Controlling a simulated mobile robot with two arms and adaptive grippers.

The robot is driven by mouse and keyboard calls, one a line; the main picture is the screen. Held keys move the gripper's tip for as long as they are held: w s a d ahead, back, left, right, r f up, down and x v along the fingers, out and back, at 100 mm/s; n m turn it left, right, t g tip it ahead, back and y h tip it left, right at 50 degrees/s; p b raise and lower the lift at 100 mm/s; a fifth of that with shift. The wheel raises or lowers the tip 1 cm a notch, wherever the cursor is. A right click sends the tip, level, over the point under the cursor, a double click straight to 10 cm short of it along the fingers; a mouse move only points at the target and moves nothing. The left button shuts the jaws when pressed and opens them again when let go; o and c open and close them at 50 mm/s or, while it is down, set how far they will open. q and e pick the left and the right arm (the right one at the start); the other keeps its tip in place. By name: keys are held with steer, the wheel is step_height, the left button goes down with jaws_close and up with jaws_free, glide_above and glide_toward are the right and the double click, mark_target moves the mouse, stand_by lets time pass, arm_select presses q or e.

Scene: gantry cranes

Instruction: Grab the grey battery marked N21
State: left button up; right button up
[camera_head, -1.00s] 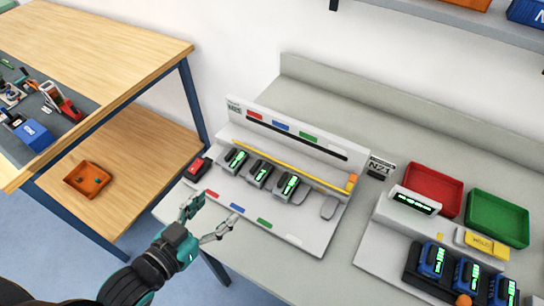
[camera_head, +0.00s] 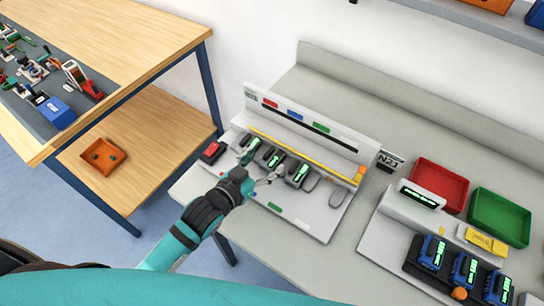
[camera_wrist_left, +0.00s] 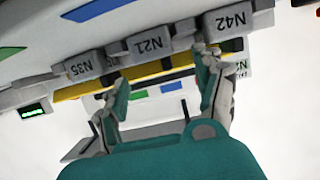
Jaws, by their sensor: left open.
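The grey battery marked N21 (camera_wrist_left: 151,41) is the middle one of three grey batteries in the left wrist view, between N35 (camera_wrist_left: 84,66) and N42 (camera_wrist_left: 227,19). My left gripper (camera_head: 263,165) is open and empty, just in front of the middle battery. In the left wrist view its fingers (camera_wrist_left: 162,88) are spread, with N21 above the gap between them. The fingers do not appear closed around it. My right gripper is not in view.
Further right are red (camera_head: 439,184) and green (camera_head: 499,216) trays and several blue batteries (camera_head: 465,270).

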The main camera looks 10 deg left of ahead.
mark_target(279, 149)
arm_select(q)
steer(key=x, duration=0.2)
steer(key=shift+w+d, duration=0.2)
steer(key=shift+w, duration=0.1)
steer(key=shift+w+d+f, duration=0.2)
steer(key=shift+w, duration=0.1)
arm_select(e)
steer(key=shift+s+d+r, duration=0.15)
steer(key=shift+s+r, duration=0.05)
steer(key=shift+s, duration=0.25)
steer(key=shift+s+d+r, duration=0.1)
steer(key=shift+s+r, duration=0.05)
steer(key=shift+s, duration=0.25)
arm_select(q)
steer(key=shift+c, duration=0.2)
steer(key=c, duration=1.4)
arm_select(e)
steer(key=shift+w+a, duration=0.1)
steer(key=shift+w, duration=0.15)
